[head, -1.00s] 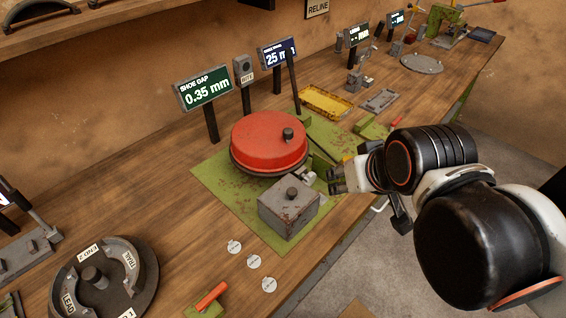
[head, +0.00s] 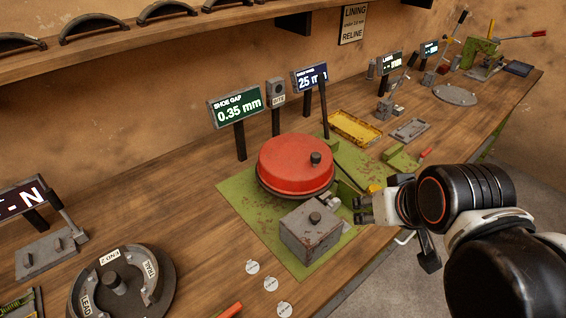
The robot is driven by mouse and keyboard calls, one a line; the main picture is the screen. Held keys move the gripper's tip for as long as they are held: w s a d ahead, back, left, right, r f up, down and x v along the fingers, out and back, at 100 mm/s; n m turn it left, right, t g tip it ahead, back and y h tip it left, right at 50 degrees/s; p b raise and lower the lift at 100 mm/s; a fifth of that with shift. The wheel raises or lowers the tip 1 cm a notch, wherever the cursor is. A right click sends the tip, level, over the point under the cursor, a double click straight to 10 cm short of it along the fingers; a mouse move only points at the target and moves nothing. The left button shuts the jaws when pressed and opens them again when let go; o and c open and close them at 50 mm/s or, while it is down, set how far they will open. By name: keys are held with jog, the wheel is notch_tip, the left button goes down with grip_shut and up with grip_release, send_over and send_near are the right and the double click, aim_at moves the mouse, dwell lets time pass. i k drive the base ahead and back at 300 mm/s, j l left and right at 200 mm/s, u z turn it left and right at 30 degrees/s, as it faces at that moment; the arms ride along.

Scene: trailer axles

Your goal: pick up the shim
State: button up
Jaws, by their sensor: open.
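I cannot pick out a shim for certain. Several small pale round discs with print, such as the nearest disc (head: 284,310), lie in a row along the front of the bench; their print is too small to read. My gripper (head: 359,210) is open, with nothing seen between its fingers. It hovers by the right side of a rusty grey box (head: 312,232) with a knob on top, well to the right of the discs. Whether it touches the small metal fitting beside the box is unclear.
A red drum (head: 295,163) stands on a green plate (head: 240,205) behind the box. A "SHOE GAP 0.35 mm" display (head: 236,107) stands behind. A yellow tray (head: 355,127) and grey tray (head: 410,129) lie further right. A round brake assembly (head: 122,290) sits front left.

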aim_at(271, 284)
jog(key=j+u, duration=0.2)
jog(key=u, duration=0.15)
jog(key=j+u, duration=0.2)
jog(key=u, duration=0.15)
jog(key=k, duration=0.05)
